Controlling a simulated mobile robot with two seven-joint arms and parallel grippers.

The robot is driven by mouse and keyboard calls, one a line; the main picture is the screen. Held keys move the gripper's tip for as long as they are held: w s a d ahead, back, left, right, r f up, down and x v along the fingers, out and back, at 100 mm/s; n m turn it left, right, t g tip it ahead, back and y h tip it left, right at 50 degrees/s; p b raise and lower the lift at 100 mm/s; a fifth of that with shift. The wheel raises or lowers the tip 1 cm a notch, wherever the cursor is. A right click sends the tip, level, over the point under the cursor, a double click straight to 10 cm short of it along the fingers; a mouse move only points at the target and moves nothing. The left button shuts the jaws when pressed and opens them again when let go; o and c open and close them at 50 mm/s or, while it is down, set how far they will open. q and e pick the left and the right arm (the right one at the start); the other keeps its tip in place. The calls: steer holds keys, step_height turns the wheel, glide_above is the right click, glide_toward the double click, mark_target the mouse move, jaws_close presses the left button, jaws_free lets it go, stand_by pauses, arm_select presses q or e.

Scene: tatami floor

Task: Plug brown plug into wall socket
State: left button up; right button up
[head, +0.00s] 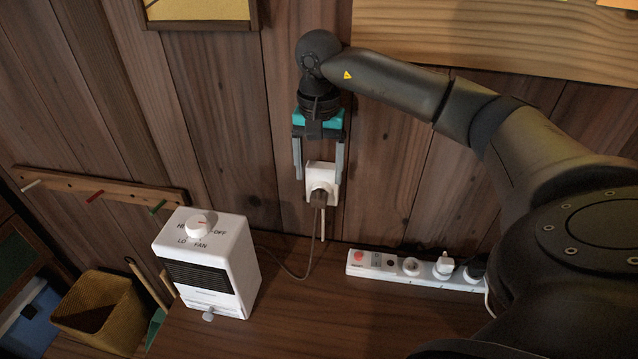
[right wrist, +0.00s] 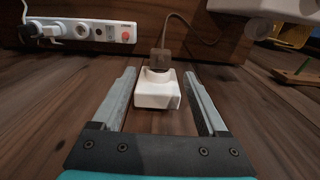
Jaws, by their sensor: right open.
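The white wall socket (head: 322,173) is on the wooden wall in the head view. The brown plug (head: 318,198) sits at the socket's face, with its cord hanging down from it. In the right wrist view the brown plug (right wrist: 160,60) meets the white socket (right wrist: 157,95) and seems seated in it; how deep I cannot tell. My right gripper (head: 319,175) is open, its two grey fingers on either side of the socket with gaps. The fingers also show in the right wrist view (right wrist: 163,75), with nothing held between them. My left gripper is not in view.
A white heater (head: 207,262) with a dial stands on the wooden table at left; the cord runs toward it. A white power strip (head: 415,269) with plugs lies along the wall at right. A peg rail (head: 95,192) and a yellow bin (head: 97,305) are far left.

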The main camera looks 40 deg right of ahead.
step_height(320, 180, up, 10)
steer(key=p, duration=0.1)
steer(key=shift+f, duration=0.25)
steer(key=shift+f, duration=0.1)
stand_by(0.3)
